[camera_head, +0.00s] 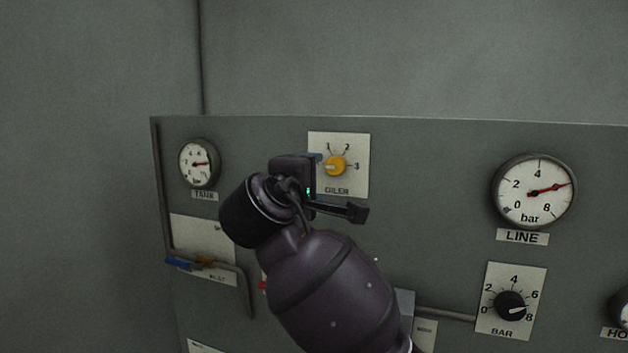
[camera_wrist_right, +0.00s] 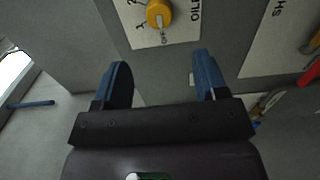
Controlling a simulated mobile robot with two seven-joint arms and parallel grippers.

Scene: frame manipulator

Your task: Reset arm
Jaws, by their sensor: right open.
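My right gripper (camera_wrist_right: 162,62) is open, with two blue fingers apart and nothing between them in the right wrist view. The yellow oiler knob (camera_head: 335,166) is on its white plate, just right of the gripper in the head view. The knob also shows in the right wrist view (camera_wrist_right: 159,13), beyond the fingertips and apart from them. Its pale pointer is turned away from the 1, 2 and 3 marks, to the left in the head view. In the head view my right arm covers part of the panel, and the fingers are mostly hidden. My left gripper is not in view.
The grey panel (camera_head: 430,170) carries a tank gauge (camera_head: 198,163), a line gauge (camera_head: 534,190) and a black bar knob (camera_head: 510,306). A blue-handled valve (camera_head: 178,264) and pipe are at lower left. Free room lies above the panel.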

